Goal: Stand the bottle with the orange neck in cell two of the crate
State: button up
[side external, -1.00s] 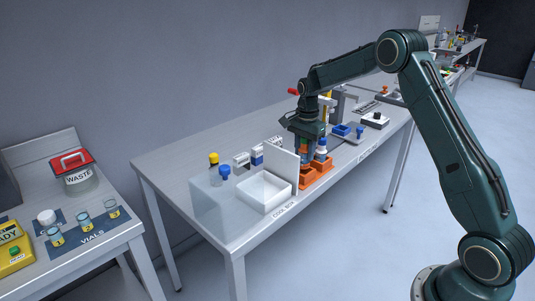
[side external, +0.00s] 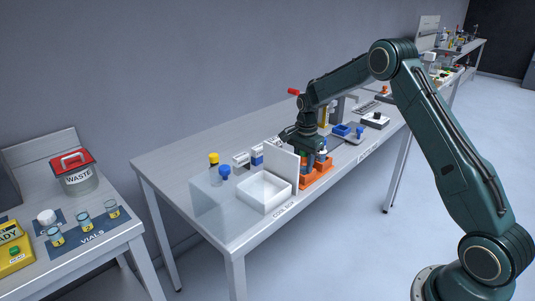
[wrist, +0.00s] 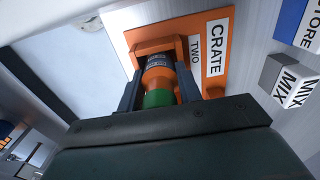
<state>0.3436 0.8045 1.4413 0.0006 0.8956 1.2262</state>
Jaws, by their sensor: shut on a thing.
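The bottle with the orange neck (wrist: 158,76) is between my gripper's fingers (wrist: 159,90) in the wrist view. It has a green top and a dark body with small print. My gripper (side external: 303,153) is shut on it, low over the orange crate (side external: 318,175). In the wrist view the bottle's body runs down inside the orange frame of the crate (wrist: 216,82) beside the label TWO (wrist: 195,50). Its base is hidden, so I cannot tell whether it touches the cell floor. In the side view it is mostly hidden by my gripper and the white panel.
Another bottle (side external: 321,160) stands in the crate on the right. A white upright panel (side external: 281,161) and the cool box (side external: 264,191) are close on the left. A grey block marked MIX (wrist: 288,79) lies right of the crate in the wrist view.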

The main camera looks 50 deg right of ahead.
jog(key=shift+f, duration=0.25)
jog(key=o, duration=0.9)
jog(key=shift+c, duration=0.2)
jog(key=shift+o, duration=0.7)
jog(key=shift+s+f, duration=0.2)
jog(key=shift+r, duration=0.2)
jog(key=r, duration=1.2)
jog(key=shift+w+r, duration=0.2)
jog(key=shift+r, duration=0.2)
